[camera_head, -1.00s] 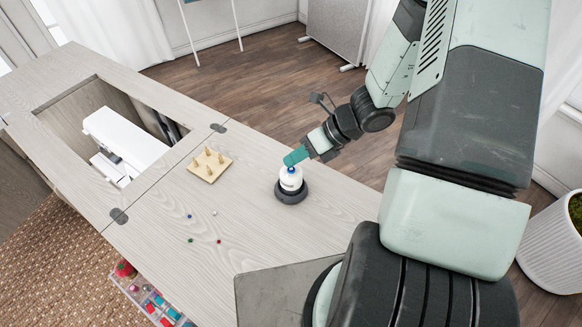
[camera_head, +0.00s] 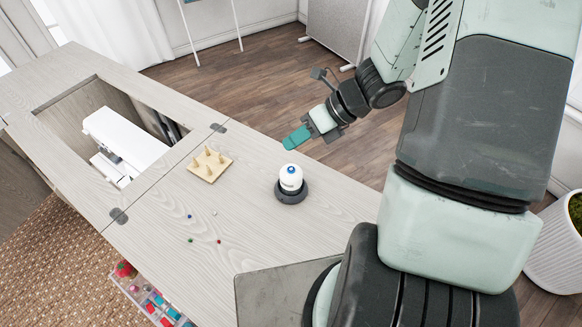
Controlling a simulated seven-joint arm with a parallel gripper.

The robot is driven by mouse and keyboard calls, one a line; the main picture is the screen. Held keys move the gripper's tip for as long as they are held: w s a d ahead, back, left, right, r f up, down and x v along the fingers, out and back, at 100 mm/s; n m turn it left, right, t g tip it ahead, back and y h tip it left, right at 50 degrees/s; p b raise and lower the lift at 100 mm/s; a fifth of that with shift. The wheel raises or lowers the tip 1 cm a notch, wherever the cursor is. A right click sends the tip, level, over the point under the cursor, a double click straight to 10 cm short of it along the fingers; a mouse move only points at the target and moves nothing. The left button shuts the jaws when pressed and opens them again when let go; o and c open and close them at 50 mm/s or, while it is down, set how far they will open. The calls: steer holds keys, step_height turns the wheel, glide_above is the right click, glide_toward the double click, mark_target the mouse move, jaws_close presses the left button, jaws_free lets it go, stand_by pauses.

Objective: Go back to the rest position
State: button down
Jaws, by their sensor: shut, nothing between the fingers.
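My gripper (camera_head: 296,138) is shut and empty, with teal fingers pointing down and to the left. It hangs in the air above the far edge of the cabinet top, apart from everything. A white rounded device with a blue button on top (camera_head: 291,177) stands upright in a dark round base (camera_head: 292,193) on the cabinet top. The gripper appears just above and behind it in the picture, with a small gap between them.
A wooden peg board (camera_head: 209,165) sits left of the white device. Small coloured beads (camera_head: 190,240) lie on the cabinet top (camera_head: 270,235). A white sewing machine (camera_head: 124,141) sits in the recess. A white planter (camera_head: 556,245) stands at the right.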

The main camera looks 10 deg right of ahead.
step_height(320, 180, up, 9)
stand_by(0.7)
stand_by(0.3)
steer(key=s+a+r+n+h, duration=0.1)
steer(key=s+a+r+n, duration=0.2)
steer(key=s+r+n, duration=0.35)
steer(key=s+a+r+n+t+h, duration=0.1)
steer(key=s+a+r+n+h, duration=0.2)
steer(key=n, duration=0.6)
steer(key=s+a+r+n, duration=0.3)
steer(key=s+r+n, duration=0.3)
steer(key=n, duration=0.2)
steer(key=s+d+r+n+t+h, duration=0.1)
steer(key=d+r+n+t+h, duration=0.2)
steer(key=d, duration=0.7)
steer(key=n+h, duration=0.2)
steer(key=shift+n, duration=0.35)
